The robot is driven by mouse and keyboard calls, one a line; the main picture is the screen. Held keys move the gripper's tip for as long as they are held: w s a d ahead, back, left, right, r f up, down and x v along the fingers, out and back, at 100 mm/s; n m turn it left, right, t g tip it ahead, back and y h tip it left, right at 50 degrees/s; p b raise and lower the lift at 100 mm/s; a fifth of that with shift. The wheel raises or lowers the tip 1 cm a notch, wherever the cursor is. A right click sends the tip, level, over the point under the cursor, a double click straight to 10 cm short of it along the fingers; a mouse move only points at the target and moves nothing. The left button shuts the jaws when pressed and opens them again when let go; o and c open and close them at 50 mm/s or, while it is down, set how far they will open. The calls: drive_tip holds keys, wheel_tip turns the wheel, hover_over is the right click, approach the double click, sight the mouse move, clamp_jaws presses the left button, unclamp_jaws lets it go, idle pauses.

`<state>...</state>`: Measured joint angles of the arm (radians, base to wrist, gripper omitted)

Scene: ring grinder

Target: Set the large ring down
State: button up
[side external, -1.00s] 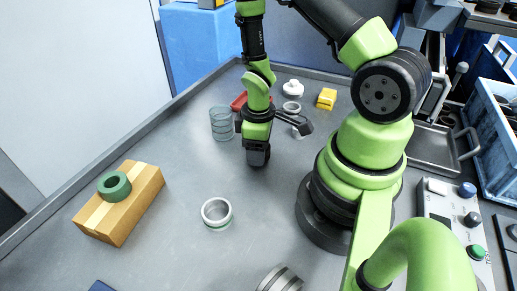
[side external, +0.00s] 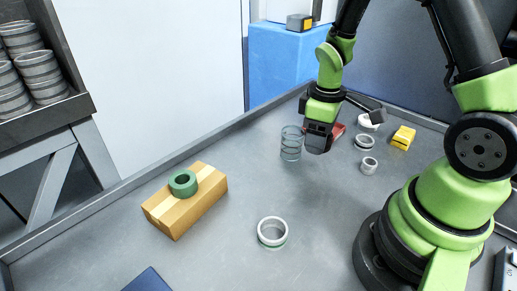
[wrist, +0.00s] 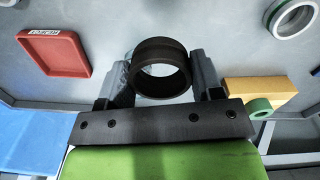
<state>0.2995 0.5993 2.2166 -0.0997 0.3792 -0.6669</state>
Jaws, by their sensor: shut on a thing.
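My gripper (wrist: 160,78) is shut on a dark ring (wrist: 160,48) in the wrist view, with one finger on each side of it. The ring's open bore shows. In the side view my gripper (side external: 318,143) is above the grey table, just right of a translucent ribbed cylinder (side external: 291,146). There I cannot make out the held ring clearly against the dark gripper. The translucent cylinder is partly hidden behind the left finger in the wrist view.
A cardboard box (side external: 207,208) carries a green ring (side external: 173,187). A pale ring with a green band (side external: 262,241) stands front centre. Rings (side external: 357,144) (side external: 369,171), a yellow block (side external: 403,137) and a red tray (wrist: 52,75) lie nearby. The table (side external: 215,262) between box and pale ring is clear.

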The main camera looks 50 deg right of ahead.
drive_tip(key=w, duration=1)
approach(248, 149)
wheel_tip(248, 149, down, 7)
drive_tip(key=shift+f, duration=0.15)
drive_tip(key=o, duration=1)
